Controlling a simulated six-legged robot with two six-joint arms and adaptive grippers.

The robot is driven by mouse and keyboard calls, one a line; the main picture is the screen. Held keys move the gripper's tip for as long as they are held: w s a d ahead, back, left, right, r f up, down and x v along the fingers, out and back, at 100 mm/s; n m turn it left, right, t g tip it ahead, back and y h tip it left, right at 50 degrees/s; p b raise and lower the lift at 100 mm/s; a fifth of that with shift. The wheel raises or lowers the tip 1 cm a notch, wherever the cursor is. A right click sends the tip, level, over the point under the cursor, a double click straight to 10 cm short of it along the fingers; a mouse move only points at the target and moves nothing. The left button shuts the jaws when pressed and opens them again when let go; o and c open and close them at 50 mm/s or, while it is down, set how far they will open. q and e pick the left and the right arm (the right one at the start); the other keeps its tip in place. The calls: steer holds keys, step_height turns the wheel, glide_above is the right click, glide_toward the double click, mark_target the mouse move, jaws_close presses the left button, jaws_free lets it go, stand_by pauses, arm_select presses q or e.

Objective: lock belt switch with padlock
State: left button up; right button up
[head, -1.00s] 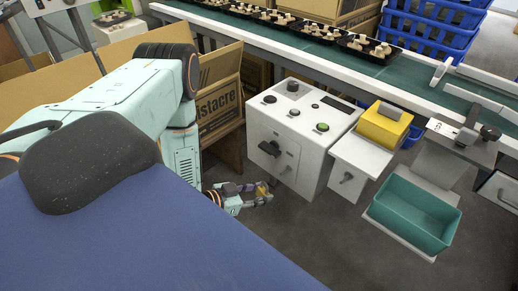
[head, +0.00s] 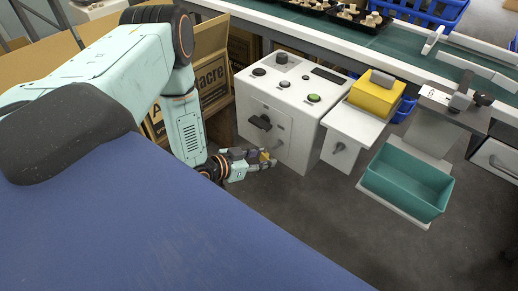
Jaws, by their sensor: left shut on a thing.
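The belt switch (head: 260,122) is a black rotary handle on the front face of a white control box (head: 297,128). My left gripper (head: 268,160) is just below the switch, close to the lower front of the box. It is shut on a small brass-yellow padlock (head: 264,156). The padlock is small and partly covered by the fingers, so its shackle cannot be made out. A gap shows between the padlock and the switch handle. My right gripper is out of view.
The box top carries black knobs and a green button (head: 313,98). A yellow box (head: 375,93) and a teal bin (head: 405,185) stand to the right. Cardboard boxes (head: 212,75) are behind my left arm. The conveyor (head: 400,47) runs across the back. Grey floor is clear in front.

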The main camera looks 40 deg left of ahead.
arm_select(q)
steer(key=shift+w+d+f+b, duration=0.1)
steer(key=shift+w+b, duration=0.55)
steer(key=shift+w, duration=0.75)
steer(key=shift+w+f+b, duration=0.3)
steer(key=shift+w+b, duration=0.05)
steer(key=shift+w, duration=0.2)
steer(key=o, duration=1.3)
steer(key=shift+c, duration=0.2)
steer(key=v, duration=1.2)
